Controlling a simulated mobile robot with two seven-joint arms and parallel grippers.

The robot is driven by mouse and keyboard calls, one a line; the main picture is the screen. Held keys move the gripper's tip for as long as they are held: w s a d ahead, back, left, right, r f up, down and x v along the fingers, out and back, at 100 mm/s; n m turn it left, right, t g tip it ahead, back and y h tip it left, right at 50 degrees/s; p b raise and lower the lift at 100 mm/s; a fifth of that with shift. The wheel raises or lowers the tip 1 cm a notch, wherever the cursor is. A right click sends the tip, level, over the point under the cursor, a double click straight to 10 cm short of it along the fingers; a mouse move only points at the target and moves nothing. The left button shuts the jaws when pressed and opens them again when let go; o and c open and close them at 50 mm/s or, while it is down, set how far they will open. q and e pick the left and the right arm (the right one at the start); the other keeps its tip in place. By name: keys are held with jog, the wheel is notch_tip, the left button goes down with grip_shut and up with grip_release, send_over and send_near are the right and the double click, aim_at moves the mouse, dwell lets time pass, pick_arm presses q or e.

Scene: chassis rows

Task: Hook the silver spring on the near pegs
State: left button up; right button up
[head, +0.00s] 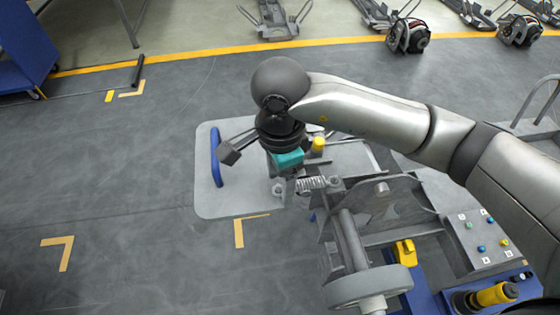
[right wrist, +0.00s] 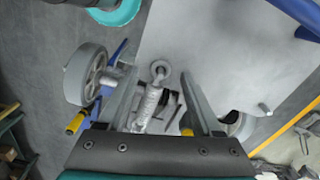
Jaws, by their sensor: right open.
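The silver spring (head: 312,184) lies level near the left end of the grey chassis frame (head: 385,210), with a ring-like end at its left. In the right wrist view the spring (right wrist: 148,105) shows between two grey side bars, its ring end over the pale board. My right gripper (head: 286,163) is open, with its teal part just above and left of the spring. I cannot tell whether it touches the spring. I cannot make out the near pegs clearly or whether either spring end is on one. My left gripper is not in view.
A pale board (head: 225,200) with a blue handle (head: 215,157) lies under the gripper. A grey wheel (head: 370,287), a yellow block (head: 405,253) and a button panel (head: 480,235) are at the right.

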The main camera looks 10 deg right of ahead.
notch_tip(320, 180, up, 15)
jog(key=shift+b, duration=0.35)
jog(key=shift+f, duration=0.1)
dwell(0.4)
